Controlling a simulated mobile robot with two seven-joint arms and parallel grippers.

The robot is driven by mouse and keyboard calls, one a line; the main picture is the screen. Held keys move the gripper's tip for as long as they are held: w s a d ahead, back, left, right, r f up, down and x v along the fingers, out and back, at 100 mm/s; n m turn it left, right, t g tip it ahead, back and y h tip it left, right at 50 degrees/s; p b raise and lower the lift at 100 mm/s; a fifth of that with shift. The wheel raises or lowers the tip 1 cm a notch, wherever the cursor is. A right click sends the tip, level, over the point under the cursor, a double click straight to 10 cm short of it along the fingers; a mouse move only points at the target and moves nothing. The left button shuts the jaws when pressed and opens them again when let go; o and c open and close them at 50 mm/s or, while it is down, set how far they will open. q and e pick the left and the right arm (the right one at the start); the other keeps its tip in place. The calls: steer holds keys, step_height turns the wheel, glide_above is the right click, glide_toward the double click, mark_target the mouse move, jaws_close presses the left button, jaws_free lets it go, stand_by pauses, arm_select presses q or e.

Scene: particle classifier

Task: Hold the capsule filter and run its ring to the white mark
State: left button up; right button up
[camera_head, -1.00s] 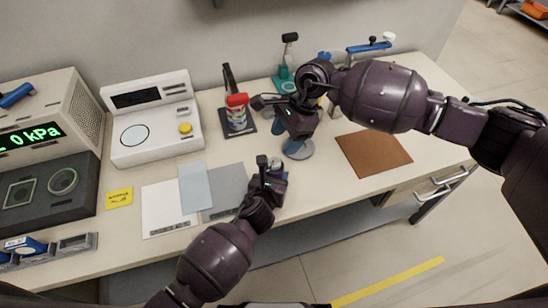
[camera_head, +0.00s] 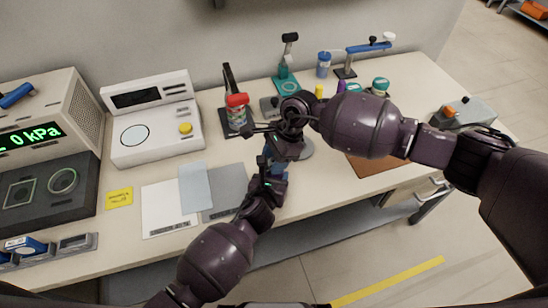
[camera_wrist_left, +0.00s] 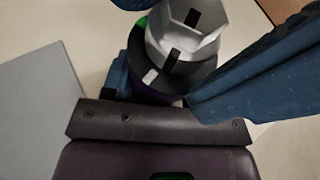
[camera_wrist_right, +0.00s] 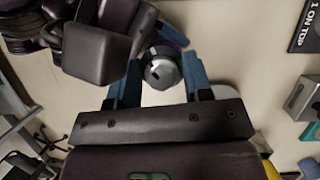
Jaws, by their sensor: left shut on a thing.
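The capsule filter (camera_wrist_left: 185,70) stands upright in the left wrist view. It has a pale grey faceted top, a dark grey ring and a purple lower part. A white mark (camera_wrist_left: 150,76) sits on the ring's left side, with black marks above it. My left gripper (camera_head: 268,186) is shut on its lower part. My right gripper (camera_head: 274,152) is just above, open, its blue fingers on either side of the grey top with gaps in the right wrist view (camera_wrist_right: 160,75). The two grippers hide the filter in the head view.
A brown mat (camera_head: 372,172) lies to the right, partly behind my right arm. White, blue and grey sheets (camera_head: 168,205) lie to the left. A white scale (camera_head: 150,118) stands at the back left.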

steer(key=c, duration=0.6)
steer(key=shift+m+t+y, duration=0.3)
steer(key=shift+m+t, duration=0.2)
steer(key=shift+m, duration=1)
steer(key=o, duration=0.9)
steer(key=v, duration=1.2)
steer(key=shift+r, duration=0.1)
arm_select(q)
steer(key=o, duration=1.4)
arm_select(e)
steer(key=shift+a, duration=0.1)
arm_select(q)
steer(key=shift+o, duration=0.2)
steer(key=shift+s, duration=0.1)
